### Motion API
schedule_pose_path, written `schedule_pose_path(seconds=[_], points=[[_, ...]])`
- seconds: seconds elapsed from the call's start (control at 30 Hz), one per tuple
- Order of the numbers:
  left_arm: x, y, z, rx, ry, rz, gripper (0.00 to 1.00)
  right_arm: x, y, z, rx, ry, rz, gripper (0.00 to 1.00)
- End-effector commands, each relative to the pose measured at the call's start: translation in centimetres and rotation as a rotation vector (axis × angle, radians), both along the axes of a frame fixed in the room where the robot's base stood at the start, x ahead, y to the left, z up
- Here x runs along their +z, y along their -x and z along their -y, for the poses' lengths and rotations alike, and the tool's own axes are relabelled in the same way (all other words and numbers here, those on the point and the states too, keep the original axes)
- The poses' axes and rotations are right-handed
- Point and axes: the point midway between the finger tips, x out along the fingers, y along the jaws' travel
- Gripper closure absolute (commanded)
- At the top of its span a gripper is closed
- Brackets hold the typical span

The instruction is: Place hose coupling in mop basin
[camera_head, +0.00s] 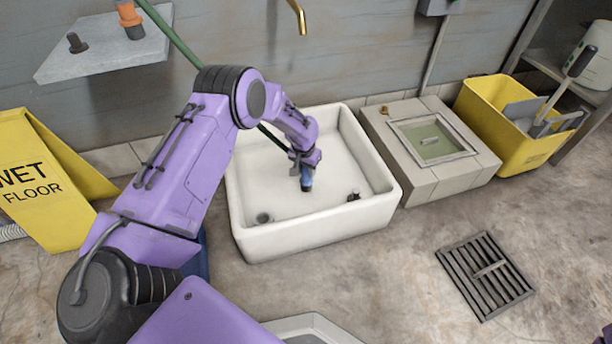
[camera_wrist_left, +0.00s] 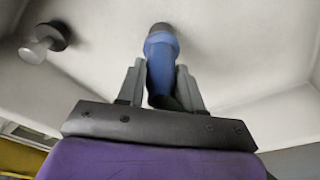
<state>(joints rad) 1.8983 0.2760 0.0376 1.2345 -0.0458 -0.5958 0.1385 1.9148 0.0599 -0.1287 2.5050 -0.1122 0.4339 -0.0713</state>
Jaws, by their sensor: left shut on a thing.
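The hose coupling, a blue piece with dark ends, is held in my left gripper (camera_head: 306,172). It shows in the head view (camera_head: 307,182) and between the two grey fingers in the left wrist view (camera_wrist_left: 161,62). My left gripper is shut on it, inside the outline of the white mop basin (camera_head: 315,234). The coupling points down toward the basin floor; I cannot tell whether it touches. The basin also fills most of the left wrist view (camera_wrist_left: 240,50). My right gripper is out of view.
In the basin are a drain (camera_head: 264,217) and a small dark fitting (camera_head: 354,196). A green hose (camera_head: 172,30) runs behind my arm. A tiled block (camera_head: 435,180) and yellow bucket (camera_head: 500,140) stand right. A wet-floor sign (camera_head: 40,185) stands left. A floor grate (camera_head: 485,275) lies front right.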

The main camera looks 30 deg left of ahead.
Motion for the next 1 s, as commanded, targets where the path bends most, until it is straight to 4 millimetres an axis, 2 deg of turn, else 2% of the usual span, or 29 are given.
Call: schedule_pose_path(seconds=[0.03,0.1,0.47,0.5,0.57,0.83,1.0], points=[[-1.0,-0.1,0.0,0.0,0.0,0.002,1.0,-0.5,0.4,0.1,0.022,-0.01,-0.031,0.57],[-1.3,-0.1,0.0,0.0,0.0,0.002,1.0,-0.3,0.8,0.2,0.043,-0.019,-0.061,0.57],[-1.6,-0.1,0.0,0.0,0.0,0.002,1.0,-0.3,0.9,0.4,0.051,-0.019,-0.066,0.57],[-1.5,0.0,0.0,0.0,0.0,0.001,0.55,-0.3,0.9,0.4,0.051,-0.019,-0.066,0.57],[-1.5,0.0,0.0,0.0,0.0,0.001,0.38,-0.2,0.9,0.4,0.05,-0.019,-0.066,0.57],[-1.4,-0.1,0.0,0.0,0.0,0.001,0.38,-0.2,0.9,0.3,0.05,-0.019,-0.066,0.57],[0.6,0.1,0.1,0.0,0.0,0.003,0.38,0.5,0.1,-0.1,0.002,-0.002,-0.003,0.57]])
